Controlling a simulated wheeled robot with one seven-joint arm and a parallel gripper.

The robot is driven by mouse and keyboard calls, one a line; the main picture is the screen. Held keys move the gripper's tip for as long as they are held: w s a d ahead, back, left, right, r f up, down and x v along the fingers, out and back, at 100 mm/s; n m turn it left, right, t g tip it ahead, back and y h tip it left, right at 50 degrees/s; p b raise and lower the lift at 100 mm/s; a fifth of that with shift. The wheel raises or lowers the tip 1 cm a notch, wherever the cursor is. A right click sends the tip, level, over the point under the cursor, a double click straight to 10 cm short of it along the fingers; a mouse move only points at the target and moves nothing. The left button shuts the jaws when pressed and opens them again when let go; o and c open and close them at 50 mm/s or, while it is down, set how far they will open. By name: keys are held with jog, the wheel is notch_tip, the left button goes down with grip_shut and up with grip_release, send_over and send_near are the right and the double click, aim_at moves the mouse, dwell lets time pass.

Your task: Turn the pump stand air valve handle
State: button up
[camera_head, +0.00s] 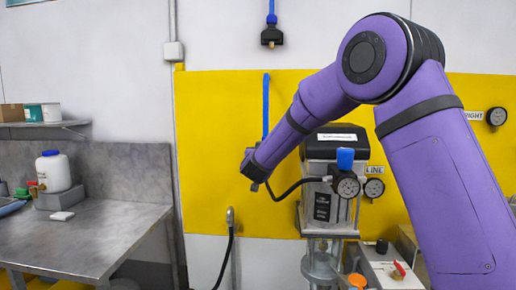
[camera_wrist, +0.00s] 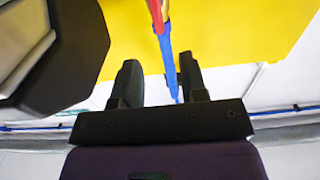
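My gripper (camera_head: 254,172) is in front of the yellow wall panel, left of the pump stand (camera_head: 329,185), below the blue air line (camera_head: 266,105). In the wrist view my gripper (camera_wrist: 158,64) is open, with its two dark fingers apart. The blue air line (camera_wrist: 169,58) runs down between the fingers, close to the right one; I cannot tell whether they touch. A red strip (camera_wrist: 165,10), which looks like the valve handle, shows beside the line at the top, beyond the fingertips. In the head view the handle is not visible, apparently hidden by my gripper.
A black hose (camera_head: 230,250) hangs below. A dark angular block (camera_wrist: 60,50) fills the wrist view's left. A grey bench (camera_head: 75,240) stands at left.

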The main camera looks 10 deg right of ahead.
jog(key=x, duration=0.9)
jog(key=shift+w+d, duration=0.15)
jog(key=shift+w, duration=0.2)
grip_shut()
